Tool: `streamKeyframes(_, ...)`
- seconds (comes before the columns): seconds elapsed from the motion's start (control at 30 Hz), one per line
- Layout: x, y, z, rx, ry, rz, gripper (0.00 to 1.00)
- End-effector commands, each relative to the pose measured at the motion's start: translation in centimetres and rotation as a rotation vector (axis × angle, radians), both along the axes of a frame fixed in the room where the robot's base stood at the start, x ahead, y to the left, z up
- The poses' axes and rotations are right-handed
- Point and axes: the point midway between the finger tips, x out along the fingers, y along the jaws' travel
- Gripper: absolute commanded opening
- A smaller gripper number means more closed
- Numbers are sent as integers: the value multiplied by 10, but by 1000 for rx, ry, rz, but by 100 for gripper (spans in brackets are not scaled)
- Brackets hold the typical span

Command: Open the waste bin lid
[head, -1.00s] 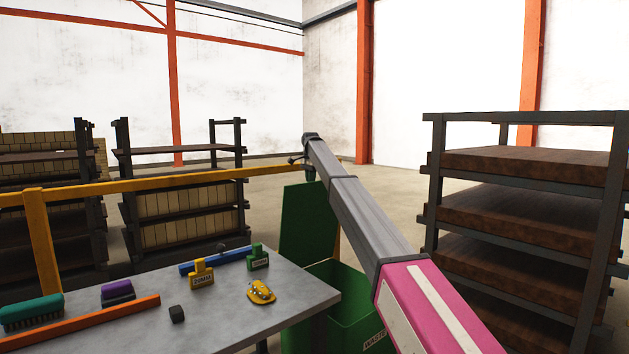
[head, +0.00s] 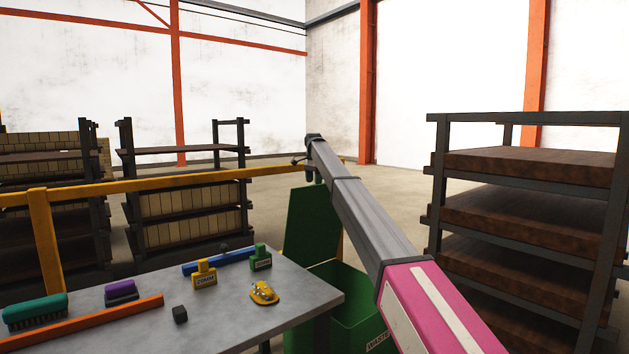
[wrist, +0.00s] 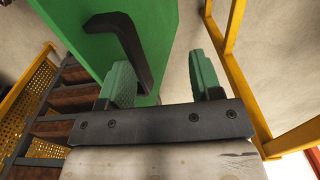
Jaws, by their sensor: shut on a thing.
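The green waste bin (head: 350,300) stands behind the table's right end, with a "WASTE" label on its front. Its green lid (head: 311,222) is raised and stands steeply up at the back, leaving the bin's top open. In the wrist view the lid (wrist: 65,25) fills the upper left and carries a black bar handle (wrist: 125,40). My gripper (wrist: 165,80) has its green fingers at the lid's edge beside the handle, shut on the lid. The exact contact is partly hidden. In the head view my arm reaches over the bin, and its far end is at the lid's top.
A grey table (head: 230,310) at front left holds brushes, stamps, a yellow item and a small dark block. A yellow rail (head: 120,185) runs behind it. A rack with brown boards (head: 525,210) stands close on the right. Open floor (head: 400,195) lies beyond the bin.

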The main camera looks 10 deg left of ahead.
Motion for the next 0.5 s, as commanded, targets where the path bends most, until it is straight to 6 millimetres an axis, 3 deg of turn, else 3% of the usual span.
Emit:
streamKeyframes(0.03,-5,10,-8,12,10,8,49)
streamKeyframes(0.07,-5,9,-2,11,9,8,49)
streamKeyframes(0.5,-7,-1,89,4,1,2,49)
